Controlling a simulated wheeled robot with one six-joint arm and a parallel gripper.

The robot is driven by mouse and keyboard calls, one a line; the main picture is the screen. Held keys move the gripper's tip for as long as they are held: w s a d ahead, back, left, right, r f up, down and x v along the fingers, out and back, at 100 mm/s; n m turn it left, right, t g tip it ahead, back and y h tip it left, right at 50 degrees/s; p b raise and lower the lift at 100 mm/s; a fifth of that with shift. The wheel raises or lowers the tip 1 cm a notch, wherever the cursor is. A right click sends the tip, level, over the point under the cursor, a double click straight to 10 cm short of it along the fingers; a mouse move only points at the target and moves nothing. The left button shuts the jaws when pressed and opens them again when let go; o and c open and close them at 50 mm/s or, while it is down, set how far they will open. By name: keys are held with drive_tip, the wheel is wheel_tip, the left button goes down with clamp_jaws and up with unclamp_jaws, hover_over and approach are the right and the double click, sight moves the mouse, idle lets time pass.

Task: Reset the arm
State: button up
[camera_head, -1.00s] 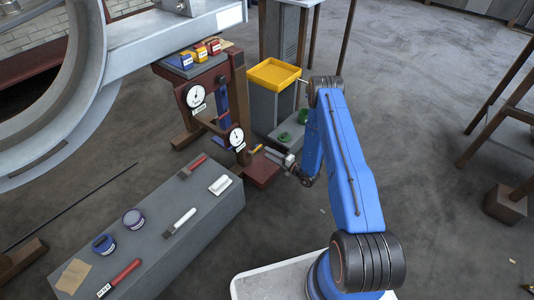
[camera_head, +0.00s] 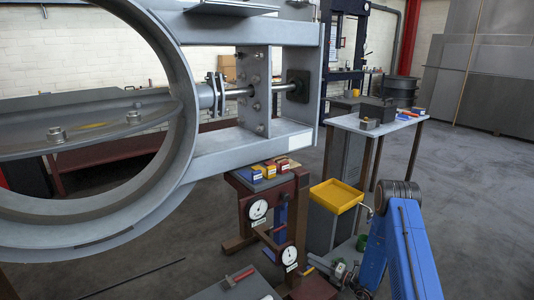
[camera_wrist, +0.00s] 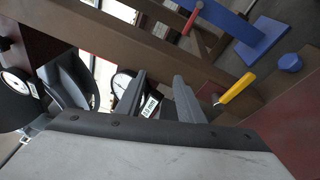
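My gripper (camera_head: 345,272) is low in the head view, at the end of my blue arm (camera_head: 400,255), close to the dark red stand (camera_head: 312,288). In the wrist view, its two dark fingers stand apart (camera_wrist: 158,92) with nothing held between them. Behind the fingers a white dial gauge (camera_wrist: 122,84) and a white label show partly. A yellow-handled tool (camera_wrist: 236,89) lies to the right of the fingers. The arm's shoulder is outside the head view.
A yellow tray (camera_head: 337,196) stands on a grey cabinet beside my arm. A gauge stand with dials (camera_head: 257,209) is left of it. A large grey ring frame (camera_head: 182,190) fills the left. A workbench (camera_head: 378,127) stands behind. Open floor (camera_head: 480,200) lies right.

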drive_tip(key=s+a+r+n+g, duration=0.3)
drive_tip(key=s+r+n, duration=0.15)
drive_tip(key=r, duration=0.45)
drive_tip(key=s+a+r+n+g+y, duration=0.1)
drive_tip(key=s+a+r+n+g, duration=0.25)
drive_tip(key=r+n, duration=0.4)
drive_tip(key=s+a+r+n+g, duration=0.2)
drive_tip(key=s+r+n+g, duration=0.25)
drive_tip(key=r, duration=0.55)
drive_tip(key=s+r+n+g+h, duration=0.1)
drive_tip(key=s+r+n+h, duration=0.1)
drive_tip(key=s+r+n, duration=0.45)
drive_tip(key=s+r+n+g+h, duration=0.15)
drive_tip(key=s+r, duration=0.25)
drive_tip(key=s, duration=0.5)
drive_tip(key=s+d+r+n+t+h, duration=0.3)
drive_tip(key=s+d+n+h, duration=0.3)
drive_tip(key=s, duration=0.6)
drive_tip(key=s+d+r+n+t+h, duration=0.4)
drive_tip(key=s+d+r+n+h, duration=0.1)
drive_tip(key=s+d+n, duration=0.4)
drive_tip(key=shift+s+n+h, duration=0.35)
drive_tip(key=shift+s+n, duration=0.1)
drive_tip(key=shift+s, duration=0.95)
